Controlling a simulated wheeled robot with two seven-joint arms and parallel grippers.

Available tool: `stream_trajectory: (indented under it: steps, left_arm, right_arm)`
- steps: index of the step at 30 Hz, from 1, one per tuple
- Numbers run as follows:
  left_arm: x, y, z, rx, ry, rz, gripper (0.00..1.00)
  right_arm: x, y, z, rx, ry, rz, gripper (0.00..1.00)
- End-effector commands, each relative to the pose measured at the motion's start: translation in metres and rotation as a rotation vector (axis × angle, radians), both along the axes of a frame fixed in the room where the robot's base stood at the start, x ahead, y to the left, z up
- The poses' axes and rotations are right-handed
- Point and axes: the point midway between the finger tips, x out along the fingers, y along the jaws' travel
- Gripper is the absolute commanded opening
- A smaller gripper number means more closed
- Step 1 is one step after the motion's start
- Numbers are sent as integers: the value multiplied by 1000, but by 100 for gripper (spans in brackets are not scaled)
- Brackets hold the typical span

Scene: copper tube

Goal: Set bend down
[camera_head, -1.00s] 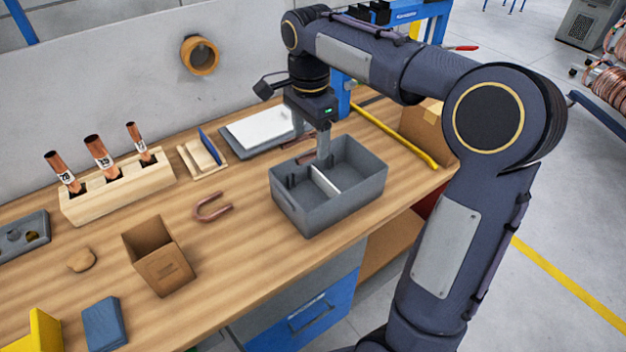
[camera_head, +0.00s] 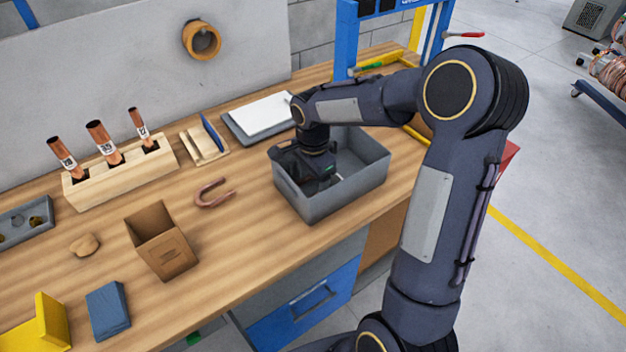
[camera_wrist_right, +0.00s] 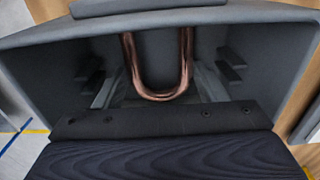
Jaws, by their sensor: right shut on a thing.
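A U-shaped copper bend (camera_wrist_right: 160,94) shows in the right wrist view, inside the grey bin (camera_head: 345,194), with its curved end toward my wrist. My right gripper (camera_head: 314,172) reaches down into the left part of the bin. In the wrist view its jaws (camera_wrist_right: 158,82) are around the bend and shut on it. The bin walls and gripper body hide the fingertips and bend in the head view. I cannot tell whether the bend touches the bin floor. Another copper U-bend (camera_head: 203,197) lies flat on the wooden bench. My left gripper is not in view.
A wooden block (camera_head: 122,176) with several upright copper tubes stands at the back left. A cardboard box (camera_head: 162,246) and a blue block (camera_head: 108,310) stand nearer the front. A grey tray with white paper (camera_head: 262,115) lies behind the bin. Bare bench lies left of the bin.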

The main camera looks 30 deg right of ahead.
Motion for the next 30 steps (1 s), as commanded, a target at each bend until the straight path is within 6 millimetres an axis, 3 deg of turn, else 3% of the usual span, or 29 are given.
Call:
stream_trajectory:
  steps: [13, 14, 16, 24, 30]
  left_arm:
    - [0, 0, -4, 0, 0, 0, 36]
    - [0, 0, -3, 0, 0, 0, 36]
    - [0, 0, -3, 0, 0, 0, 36]
    - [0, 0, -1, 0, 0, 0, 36]
    - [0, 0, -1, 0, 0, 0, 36]
  right_arm:
    - [0, 0, -10, 0, -2, 0, 41]
    - [0, 0, -9, 0, -2, 0, 67]
    - [0, 0, -8, 0, -2, 0, 74]
    - [0, 0, -6, 0, -1, 0, 74]
    - [1, 0, 15, -2, -6, 0, 74]
